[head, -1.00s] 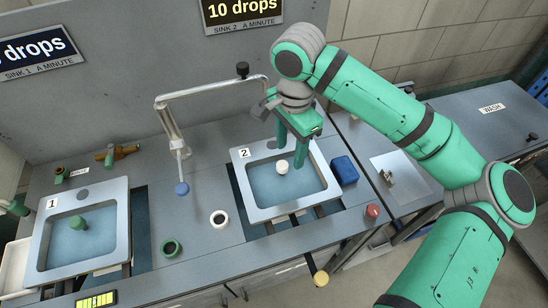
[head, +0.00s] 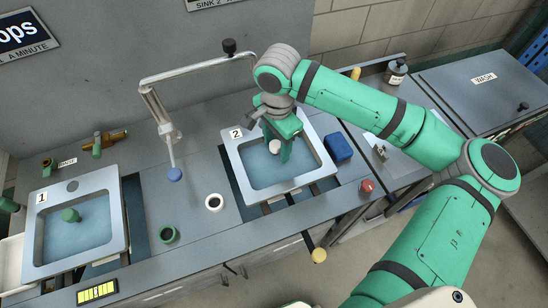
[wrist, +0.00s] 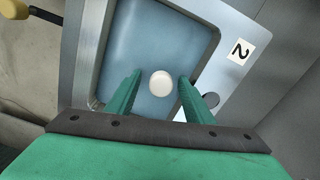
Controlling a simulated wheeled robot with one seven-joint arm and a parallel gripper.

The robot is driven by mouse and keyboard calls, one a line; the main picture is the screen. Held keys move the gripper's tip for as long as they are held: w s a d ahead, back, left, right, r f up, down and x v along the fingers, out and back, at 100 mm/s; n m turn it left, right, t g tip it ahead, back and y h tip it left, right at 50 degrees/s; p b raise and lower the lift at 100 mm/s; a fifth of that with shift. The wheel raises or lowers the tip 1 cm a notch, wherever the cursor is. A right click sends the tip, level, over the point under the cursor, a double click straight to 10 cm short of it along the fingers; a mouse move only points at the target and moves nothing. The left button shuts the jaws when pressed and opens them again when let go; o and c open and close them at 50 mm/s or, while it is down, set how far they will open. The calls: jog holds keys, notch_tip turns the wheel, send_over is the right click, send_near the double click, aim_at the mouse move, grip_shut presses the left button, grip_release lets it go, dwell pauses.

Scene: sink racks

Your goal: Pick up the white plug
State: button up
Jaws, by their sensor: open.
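The white plug (head: 275,146) is a small round white piece in the basin of sink 2 (head: 308,178). In the wrist view my gripper (wrist: 158,78) is open, with clear gaps between each finger and the plug. Whether the fingertips reach the plug's height is hard to tell.
Sink 1 (head: 112,243) at the left holds a green plug (head: 71,215). A blue sponge-like block (head: 338,147) sits right of sink 2. The faucet (head: 152,98) stands behind, left of sink 2.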

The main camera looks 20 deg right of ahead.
jog(key=shift+f, duration=0.7)
jog(key=shift+c, duration=0.5)
jog(key=c, duration=1)
jog(key=shift+w+a, duration=0.1)
jog(key=shift+r, duration=0.1)
